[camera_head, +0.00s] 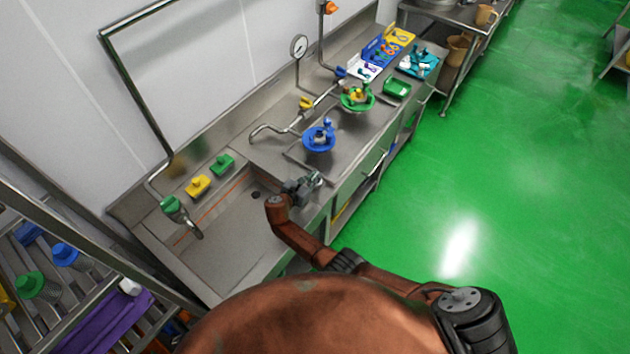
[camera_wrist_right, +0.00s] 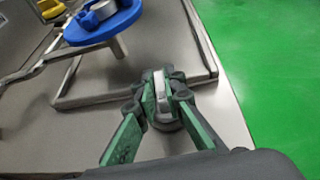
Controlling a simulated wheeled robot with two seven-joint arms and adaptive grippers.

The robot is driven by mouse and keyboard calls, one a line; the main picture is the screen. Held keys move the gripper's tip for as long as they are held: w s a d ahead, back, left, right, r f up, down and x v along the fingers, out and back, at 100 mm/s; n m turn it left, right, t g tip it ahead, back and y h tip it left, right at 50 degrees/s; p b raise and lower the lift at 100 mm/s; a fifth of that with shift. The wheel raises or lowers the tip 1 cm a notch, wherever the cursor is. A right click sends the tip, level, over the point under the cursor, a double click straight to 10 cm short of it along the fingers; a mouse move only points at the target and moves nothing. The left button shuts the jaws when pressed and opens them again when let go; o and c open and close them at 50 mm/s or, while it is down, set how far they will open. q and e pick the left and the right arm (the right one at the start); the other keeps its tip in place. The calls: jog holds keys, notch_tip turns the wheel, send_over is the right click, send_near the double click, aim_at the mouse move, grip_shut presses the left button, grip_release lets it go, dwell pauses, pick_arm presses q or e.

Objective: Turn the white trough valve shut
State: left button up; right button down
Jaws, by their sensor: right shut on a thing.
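My right gripper (camera_head: 312,182) is low over the front edge of the steel trough counter. In the right wrist view its green-padded fingers (camera_wrist_right: 160,100) are closed around a small pale grey-white piece (camera_wrist_right: 161,92) standing at the counter edge. Its lower part is hidden by the fingers, so I cannot tell for sure that it is the white trough valve. No other white valve handle stands out clearly. The trough basin (camera_head: 235,235) lies to the left of the gripper. My left gripper is not in view.
A blue dish (camera_head: 318,147) on the counter is near the gripper, also in the wrist view (camera_wrist_right: 103,30). A green dish (camera_head: 345,105) stands behind it. A green-handled tap (camera_head: 170,204) and a curved steel spout (camera_head: 270,130) rise nearby. Green floor at right is clear.

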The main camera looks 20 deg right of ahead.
jog(key=shift+m+g+h+b, duration=0.3)
jog(key=shift+m+g+b, duration=0.2)
jog(key=shift+b, duration=0.05)
jog(key=shift+d+r, duration=0.1)
jog(key=c, duration=2)
grip_release()
notch_tip(320, 180, up, 10)
jog(key=shift+f, duration=0.1)
